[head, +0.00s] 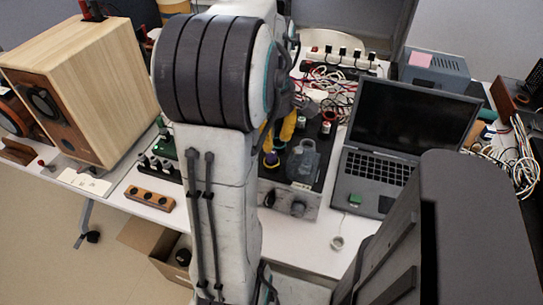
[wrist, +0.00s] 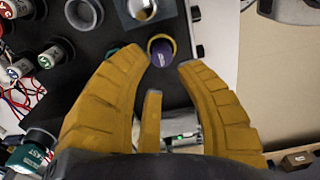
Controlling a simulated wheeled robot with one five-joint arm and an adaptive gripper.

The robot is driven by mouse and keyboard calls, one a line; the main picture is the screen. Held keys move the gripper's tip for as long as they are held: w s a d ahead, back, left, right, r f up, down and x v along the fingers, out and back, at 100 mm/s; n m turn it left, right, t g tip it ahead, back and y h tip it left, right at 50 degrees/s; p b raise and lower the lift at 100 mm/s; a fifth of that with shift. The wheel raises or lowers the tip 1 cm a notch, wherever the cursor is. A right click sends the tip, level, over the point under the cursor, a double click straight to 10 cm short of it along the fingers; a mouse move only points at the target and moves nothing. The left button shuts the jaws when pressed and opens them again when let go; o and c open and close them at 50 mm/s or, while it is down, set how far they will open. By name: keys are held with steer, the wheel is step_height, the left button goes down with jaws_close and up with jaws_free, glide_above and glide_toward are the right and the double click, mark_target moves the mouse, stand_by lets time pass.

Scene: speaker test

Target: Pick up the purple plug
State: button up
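The purple plug (wrist: 162,52) is a round purple piece with a yellowish rim, on a dark surface near the top middle of the wrist view. It also shows in the head view as a small purple spot (head: 271,160) on top of a device with front knobs (head: 272,196). My gripper (wrist: 164,62) has yellow fingers and is open. Its fingertips stand on either side of the plug in the picture, with nothing held. I cannot tell how far above the plug they are. In the head view my arm hides much of the gripper (head: 280,130).
A metal block with a round ball-like part (wrist: 143,10) stands close to the plug, beside a grey ring (wrist: 84,13). Labelled cylinders (wrist: 56,53) are at left. An open laptop (head: 403,140) stands right of the device. A wooden speaker (head: 85,85) is at left.

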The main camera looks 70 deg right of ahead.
mark_target(272, 153)
steer(key=shift+w+a+f+b, duration=0.1)
steer(key=shift+f+b, duration=0.35)
steer(key=shift+f, duration=2.55)
steer(key=shift+o, duration=0.4)
jaws_close()
